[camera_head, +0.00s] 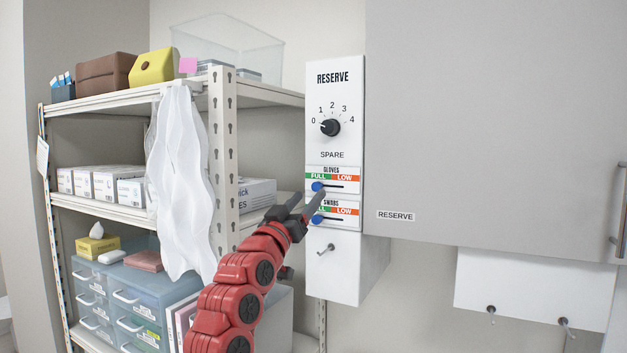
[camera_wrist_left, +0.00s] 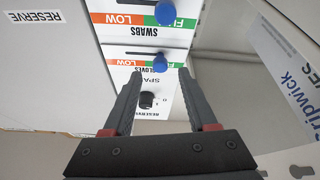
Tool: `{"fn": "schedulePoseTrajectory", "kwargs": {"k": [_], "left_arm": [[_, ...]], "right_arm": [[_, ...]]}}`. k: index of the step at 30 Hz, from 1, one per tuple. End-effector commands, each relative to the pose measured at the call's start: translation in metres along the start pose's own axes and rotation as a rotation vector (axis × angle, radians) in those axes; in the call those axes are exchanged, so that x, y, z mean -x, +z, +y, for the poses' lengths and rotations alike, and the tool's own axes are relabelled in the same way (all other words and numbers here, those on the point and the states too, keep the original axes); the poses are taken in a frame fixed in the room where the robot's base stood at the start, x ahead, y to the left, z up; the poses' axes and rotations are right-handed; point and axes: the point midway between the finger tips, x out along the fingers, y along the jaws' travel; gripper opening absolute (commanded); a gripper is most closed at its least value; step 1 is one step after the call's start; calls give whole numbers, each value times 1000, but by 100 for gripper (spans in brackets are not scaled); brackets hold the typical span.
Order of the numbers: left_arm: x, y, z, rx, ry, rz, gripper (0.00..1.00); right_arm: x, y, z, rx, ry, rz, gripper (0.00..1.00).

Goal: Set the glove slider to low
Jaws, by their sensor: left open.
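The glove slider (camera_head: 318,186) is a round blue knob at the left end of its slot, under the green FULL part of the GLOVES label. It also shows in the upside-down left wrist view (camera_wrist_left: 160,62), between my fingertips in the picture; contact cannot be told. The swabs slider (camera_head: 316,219), a similar blue knob below it, also sits at the FULL end and shows in the wrist view (camera_wrist_left: 165,13). My left gripper (camera_head: 309,197) is open and empty in front of the panel, close to the glove slider. My right gripper is out of view.
The white RESERVE panel (camera_head: 340,75) carries a black SPARE dial (camera_head: 330,127) above the sliders. A metal shelf (camera_head: 270,93) with boxes stands to the left, with a white cloth (camera_head: 180,190) hanging from it. A grey cabinet (camera_head: 490,120) is to the right.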

Motion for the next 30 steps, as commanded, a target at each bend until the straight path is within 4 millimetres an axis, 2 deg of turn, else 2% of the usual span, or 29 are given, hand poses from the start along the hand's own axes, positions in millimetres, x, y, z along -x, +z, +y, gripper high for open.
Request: {"fn": "schedulePoseTrajectory", "kwargs": {"k": [1,3,9,21,23,30], "left_arm": [[-10,-1,1,2,0,-8,58],[-19,-2,1,1,0,-3,58],[-35,-2,0,0,0,-1,58],[-40,1,0,-1,-2,-1,58],[-40,1,0,-1,-1,-1,49],[-40,1,0,-1,-1,-1,6]], "right_arm": [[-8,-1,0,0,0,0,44],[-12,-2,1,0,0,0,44],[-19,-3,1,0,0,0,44],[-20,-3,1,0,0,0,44],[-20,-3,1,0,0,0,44],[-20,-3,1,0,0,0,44]]}}
